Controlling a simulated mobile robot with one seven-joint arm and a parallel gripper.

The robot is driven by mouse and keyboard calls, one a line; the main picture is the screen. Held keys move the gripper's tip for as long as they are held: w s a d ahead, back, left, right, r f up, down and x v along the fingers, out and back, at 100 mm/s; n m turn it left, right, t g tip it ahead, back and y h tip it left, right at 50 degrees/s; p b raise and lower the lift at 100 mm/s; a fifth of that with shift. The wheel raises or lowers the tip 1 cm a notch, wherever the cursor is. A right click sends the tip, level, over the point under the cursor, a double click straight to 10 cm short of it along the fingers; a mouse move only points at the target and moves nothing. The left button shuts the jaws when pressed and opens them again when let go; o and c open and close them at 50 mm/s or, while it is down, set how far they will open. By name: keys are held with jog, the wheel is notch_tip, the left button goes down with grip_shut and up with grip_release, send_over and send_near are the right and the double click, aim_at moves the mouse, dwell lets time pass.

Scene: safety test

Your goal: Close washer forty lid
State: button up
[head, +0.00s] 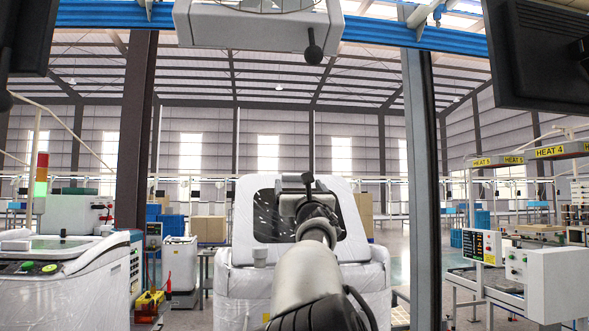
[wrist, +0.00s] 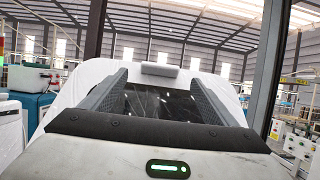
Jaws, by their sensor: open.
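The white washer (head: 240,292) stands in front of me, its body covered in clear wrap. Its lid (head: 348,235) is raised, with a white frame around a dark window. My arm reaches toward the lid, and my gripper (head: 303,187) is in front of the window. The arm hides part of the lid and washer. In the wrist view, the lid (wrist: 88,75) fills the middle beyond my gripper (wrist: 160,78), whose two fingers are wide apart with nothing between them. Whether a finger touches the lid cannot be told.
Another white machine (head: 70,285) stands at left. A control box (head: 482,246) and a work frame stand at right. A dark post (head: 136,130) and a grey post (head: 420,180) flank the washer.

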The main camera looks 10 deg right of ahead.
aim_at(295, 185)
jog(key=p+x, duration=0.3)
jog(key=x, duration=0.2)
jog(key=shift+r, duration=0.1)
jog(key=shift+w+p, duration=0.35)
jog(key=shift+w, duration=0.2)
jog(key=c, duration=1.5)
jog(key=shift+w+p, duration=0.35)
jog(key=shift+p, duration=0.35)
jog(key=shift+w+f+g+p, duration=0.7)
jog(key=shift+w+p, duration=0.15)
jog(key=shift+p, duration=0.1)
jog(key=shift+w+f+g+p, duration=0.5)
jog(key=shift+w+f+p, duration=0.75)
jog(key=shift+f, duration=0.6)
jog(key=shift+w+f+g+p, duration=0.5)
jog(key=shift+w+f+p, duration=0.7)
jog(key=shift+f, duration=0.6)
jog(key=shift+w+f+g+p, duration=0.5)
jog(key=shift+w+f+p, duration=0.7)
jog(key=shift+f, duration=0.65)
